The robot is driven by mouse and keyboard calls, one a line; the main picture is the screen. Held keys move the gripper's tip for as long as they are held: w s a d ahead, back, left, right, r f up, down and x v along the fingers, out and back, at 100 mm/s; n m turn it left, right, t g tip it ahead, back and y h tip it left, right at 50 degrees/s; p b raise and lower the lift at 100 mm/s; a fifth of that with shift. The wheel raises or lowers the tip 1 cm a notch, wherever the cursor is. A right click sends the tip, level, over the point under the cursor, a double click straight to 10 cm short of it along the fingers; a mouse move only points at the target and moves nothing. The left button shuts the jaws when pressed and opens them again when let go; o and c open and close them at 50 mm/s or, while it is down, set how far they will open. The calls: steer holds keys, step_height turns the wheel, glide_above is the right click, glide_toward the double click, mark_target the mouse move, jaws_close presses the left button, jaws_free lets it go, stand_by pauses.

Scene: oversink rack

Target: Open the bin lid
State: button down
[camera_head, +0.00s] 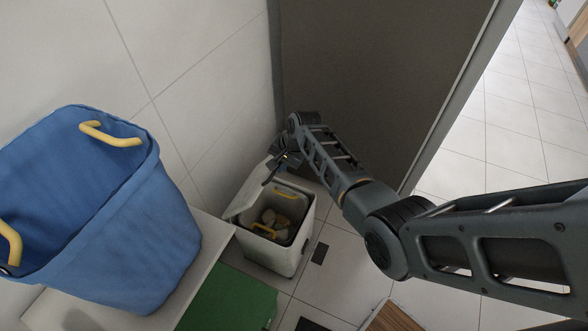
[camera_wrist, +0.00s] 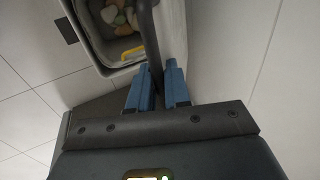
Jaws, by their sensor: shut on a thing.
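The white bin (camera_head: 301,243) stands on the floor by the wall. Its light lid (camera_head: 245,196) is raised and tilted toward the left side, so the inside shows. Several rounded items (camera_head: 276,220) and yellow handles lie in the opening. In the wrist view the bin's inside shows with a yellow handle (camera_wrist: 132,53). My gripper (camera_wrist: 157,82) has its blue fingers on both sides of a dark curved bar (camera_wrist: 149,40), the lid's handle, and is shut on it. In the head view my gripper (camera_head: 279,169) is at the bin's far edge, its fingers hard to make out.
A blue fabric basket (camera_head: 120,235) with yellow handles stands on a white surface at the left. A green box (camera_head: 232,300) is in front of the bin. A dark panel (camera_head: 365,80) rises behind my arm. Tiled floor (camera_head: 345,275) is open at the right of the bin.

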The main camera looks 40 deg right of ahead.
steer(key=w+a+r+g+h+b, duration=0.1)
steer(key=w+a+r+g+b, duration=0.1)
steer(key=w, duration=0.7)
steer(key=shift+w+a+r+g+b, duration=0.35)
steer(key=shift+a+r+b, duration=0.4)
steer(key=shift+r+b, duration=0.45)
steer(key=c, duration=1.3)
jaws_free()
steer(key=shift+w+f, duration=0.1)
